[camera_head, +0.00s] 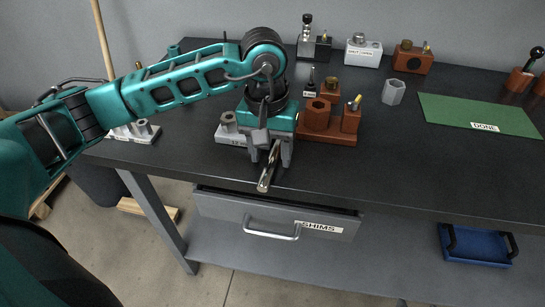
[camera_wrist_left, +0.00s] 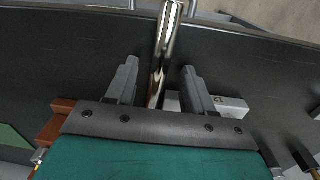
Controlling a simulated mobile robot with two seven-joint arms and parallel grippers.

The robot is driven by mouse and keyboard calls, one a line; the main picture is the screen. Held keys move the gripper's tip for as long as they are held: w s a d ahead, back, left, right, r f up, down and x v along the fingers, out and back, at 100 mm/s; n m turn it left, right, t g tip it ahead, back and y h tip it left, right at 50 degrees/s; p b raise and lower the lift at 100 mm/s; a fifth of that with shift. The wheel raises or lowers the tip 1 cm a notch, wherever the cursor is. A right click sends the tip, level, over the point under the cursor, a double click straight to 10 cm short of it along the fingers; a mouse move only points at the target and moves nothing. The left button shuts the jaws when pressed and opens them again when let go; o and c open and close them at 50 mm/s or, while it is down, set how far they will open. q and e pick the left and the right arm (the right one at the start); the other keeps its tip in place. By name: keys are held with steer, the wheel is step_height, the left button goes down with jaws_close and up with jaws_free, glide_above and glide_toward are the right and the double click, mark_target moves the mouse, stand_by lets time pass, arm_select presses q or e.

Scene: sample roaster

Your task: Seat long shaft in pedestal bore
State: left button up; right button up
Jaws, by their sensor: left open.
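The long shaft (camera_head: 268,172) is a shiny metal rod near the table's front edge, its near end pointing at the drawer side. My left gripper (camera_head: 272,160) is over it, pointing down and open. In the left wrist view the shaft (camera_wrist_left: 164,50) runs between the two fingers (camera_wrist_left: 160,85), with a gap on each side. Its far end is hidden by the gripper. A grey block (camera_head: 231,137) with a round upright part and a label stands just left of the gripper. I cannot tell which block is the pedestal. My right gripper is not in view.
A red-brown fixture (camera_head: 328,132) stands close right of the gripper. Another grey block (camera_head: 136,131) is at the left table end. A green mat (camera_head: 480,112) marked DONE lies at right. The front right tabletop is clear. A SHIMS drawer (camera_head: 275,217) is below.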

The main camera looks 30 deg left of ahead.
arm_select(q)
steer(key=shift+f, duration=0.3)
steer(key=shift+c, duration=0.3)
jaws_close()
